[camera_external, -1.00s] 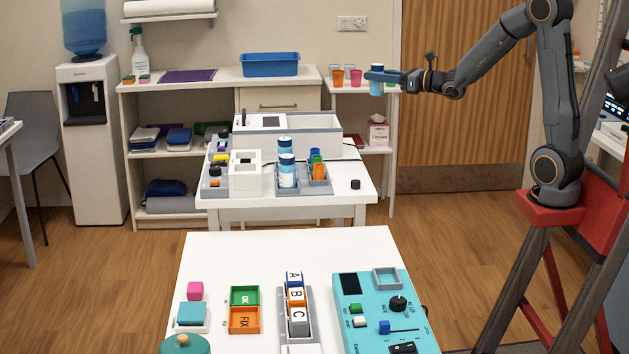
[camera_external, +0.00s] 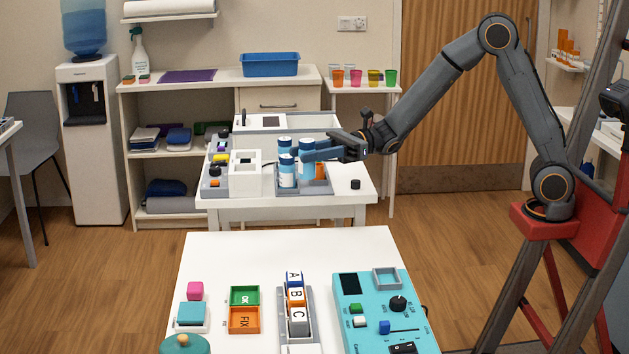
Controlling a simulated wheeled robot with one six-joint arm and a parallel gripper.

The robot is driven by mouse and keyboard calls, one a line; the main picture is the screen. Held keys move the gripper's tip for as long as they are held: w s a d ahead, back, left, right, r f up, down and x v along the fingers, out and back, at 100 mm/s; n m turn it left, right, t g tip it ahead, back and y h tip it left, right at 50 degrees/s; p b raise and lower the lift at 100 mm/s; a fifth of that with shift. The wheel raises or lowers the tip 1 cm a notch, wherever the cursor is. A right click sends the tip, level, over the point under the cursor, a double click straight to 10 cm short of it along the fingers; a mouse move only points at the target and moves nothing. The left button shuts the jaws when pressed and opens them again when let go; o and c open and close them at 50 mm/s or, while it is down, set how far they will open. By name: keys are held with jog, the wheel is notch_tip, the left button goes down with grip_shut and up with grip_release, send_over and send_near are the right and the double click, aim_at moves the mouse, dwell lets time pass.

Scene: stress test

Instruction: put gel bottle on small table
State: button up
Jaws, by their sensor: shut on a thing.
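A white bottle with a blue cap and blue band (camera_external: 307,169), which looks like a gel bottle, is upright in my gripper (camera_external: 306,155). My gripper is shut on its upper part. The bottle is over or in the right part of a grey tray on the middle table; I cannot tell whether its base touches. Two similar bottles, a rear one (camera_external: 285,146) and a front one (camera_external: 287,174), stand just left of it. A small white side table (camera_external: 345,88) at the back right holds several coloured cups.
An orange item (camera_external: 320,171) is partly hidden beside the held bottle. The front table (camera_external: 260,260) holds blocks and a teal panel.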

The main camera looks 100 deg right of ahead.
jog(key=a+f+n+g+y+b, duration=0.1)
jog(key=a+f+n+g+y, duration=0.2)
jog(key=a, duration=0.8)
jog(key=a+f+n+g+y+b, duration=0.1)
jog(key=a+f+n+g+y, duration=0.15)
jog(key=a, duration=0.85)
jog(key=shift+y, duration=0.45)
jog(key=shift+s+a+f, duration=0.1)
jog(key=shift+s+f, duration=0.05)
jog(key=shift+f, duration=1.65)
jog(key=shift+s+a+f, duration=0.1)
jog(key=shift+f, duration=1.7)
jog(key=shift+s+f, duration=0.15)
jog(key=shift+f, duration=1.65)
jog(key=shift+f, duration=0.1)
jog(key=shift+f, duration=0.1)
jog(key=o, duration=1.2)
